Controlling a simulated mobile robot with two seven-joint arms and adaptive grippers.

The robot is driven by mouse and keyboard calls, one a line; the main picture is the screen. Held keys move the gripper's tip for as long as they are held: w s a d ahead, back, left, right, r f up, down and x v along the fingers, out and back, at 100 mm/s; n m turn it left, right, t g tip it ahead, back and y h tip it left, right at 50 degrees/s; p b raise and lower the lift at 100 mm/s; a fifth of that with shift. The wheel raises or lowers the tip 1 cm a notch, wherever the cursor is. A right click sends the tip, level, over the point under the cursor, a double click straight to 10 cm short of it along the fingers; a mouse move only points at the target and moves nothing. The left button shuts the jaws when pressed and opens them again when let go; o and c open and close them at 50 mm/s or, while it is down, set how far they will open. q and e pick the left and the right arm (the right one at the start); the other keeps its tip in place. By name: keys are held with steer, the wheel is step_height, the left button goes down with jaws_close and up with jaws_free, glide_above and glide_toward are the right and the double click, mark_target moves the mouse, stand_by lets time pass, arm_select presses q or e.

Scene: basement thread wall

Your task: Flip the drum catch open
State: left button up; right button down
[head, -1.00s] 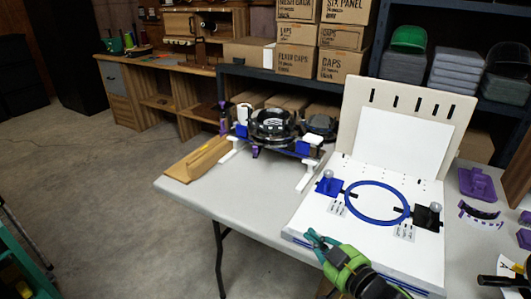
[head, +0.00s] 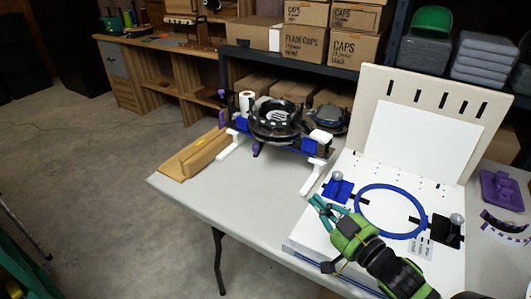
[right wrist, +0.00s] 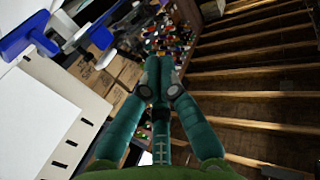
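The black cap drum (head: 274,120) sits in a blue and white stand (head: 232,160) on the grey table, left of the white board. Its catch is too small to make out from here. My right gripper (head: 318,204) is over the left part of the white board, near the blue bracket, to the right of and nearer than the drum. In the right wrist view its teal fingers (right wrist: 158,62) come together at the tips, with nothing seen between them. The drum is not clearly seen there. My left gripper is out of view.
A white board (head: 395,200) with a blue hoop (head: 391,211) and an upright slotted panel (head: 425,125) fills the right. Boxes (head: 358,47) are shelved behind. The table's front left is clear.

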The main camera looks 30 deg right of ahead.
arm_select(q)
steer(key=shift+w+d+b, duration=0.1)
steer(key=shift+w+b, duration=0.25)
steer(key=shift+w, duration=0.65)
arm_select(e)
steer(key=w+a, duration=0.1)
steer(key=w, duration=2.2)
steer(key=shift+a+f, duration=0.25)
steer(key=shift+f, duration=0.05)
steer(key=shift+w, duration=0.15)
